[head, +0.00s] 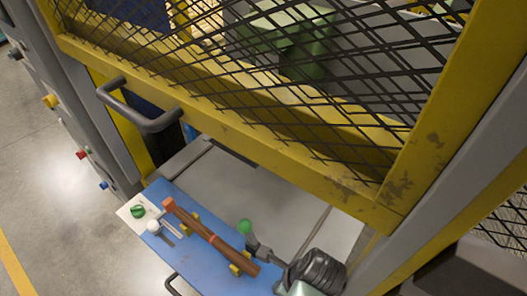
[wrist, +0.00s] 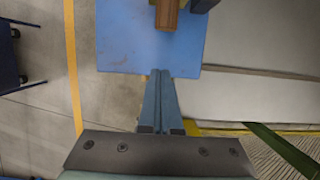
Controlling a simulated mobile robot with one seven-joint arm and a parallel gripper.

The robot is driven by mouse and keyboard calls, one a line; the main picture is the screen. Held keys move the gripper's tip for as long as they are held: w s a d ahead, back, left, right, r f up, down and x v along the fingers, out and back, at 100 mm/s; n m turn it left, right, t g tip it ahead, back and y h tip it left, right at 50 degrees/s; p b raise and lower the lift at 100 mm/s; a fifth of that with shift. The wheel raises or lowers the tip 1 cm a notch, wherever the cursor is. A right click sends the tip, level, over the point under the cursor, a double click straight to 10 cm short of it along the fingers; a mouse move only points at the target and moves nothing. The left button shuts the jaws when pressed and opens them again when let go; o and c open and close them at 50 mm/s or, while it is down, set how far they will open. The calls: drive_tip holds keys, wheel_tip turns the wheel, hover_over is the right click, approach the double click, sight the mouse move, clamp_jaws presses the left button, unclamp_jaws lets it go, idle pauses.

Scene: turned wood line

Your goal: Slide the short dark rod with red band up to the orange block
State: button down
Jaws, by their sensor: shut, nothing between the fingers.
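The orange block (head: 169,204) stands at the upper left end of a brown rod (head: 215,239) in the head view. The rod lies along small yellow supports on a blue board (head: 200,270). I cannot make out a red band or tell whether there is more than one rod piece. In the wrist view, an orange-brown rod end (wrist: 167,15) shows at the top, over the blue board (wrist: 120,45). My gripper (wrist: 160,74) is shut and empty, its tips at the board's near edge and apart from the rod end.
A white plate with a green knob (head: 137,211) and a white ball (head: 153,227) lie left. A yellow-framed mesh guard (head: 270,140) with a black handle (head: 150,118) overhangs behind. The grey plate (head: 240,195) is clear.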

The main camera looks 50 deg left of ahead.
sight(253, 270)
drive_tip(key=x, duration=0.3)
drive_tip(key=shift+s+f, duration=0.1)
drive_tip(key=shift+f, duration=0.2)
drive_tip(key=a, duration=0.1)
drive_tip(key=a+p, duration=0.1)
drive_tip(key=shift+s+a+r, duration=0.2)
drive_tip(key=shift+a+r, duration=0.05)
drive_tip(key=shift+s+a+f+p, duration=0.2)
drive_tip(key=shift+a+p, duration=0.2)
drive_tip(key=shift+a, duration=0.25)
drive_tip(key=shift+r, duration=0.1)
drive_tip(key=shift+s+a+p, duration=0.15)
drive_tip(key=shift+a+p, duration=0.05)
drive_tip(key=shift+a, duration=0.6)
drive_tip(key=shift+s+a+p, duration=0.15)
drive_tip(key=shift+s+a, duration=0.05)
drive_tip(key=shift+a, duration=0.55)
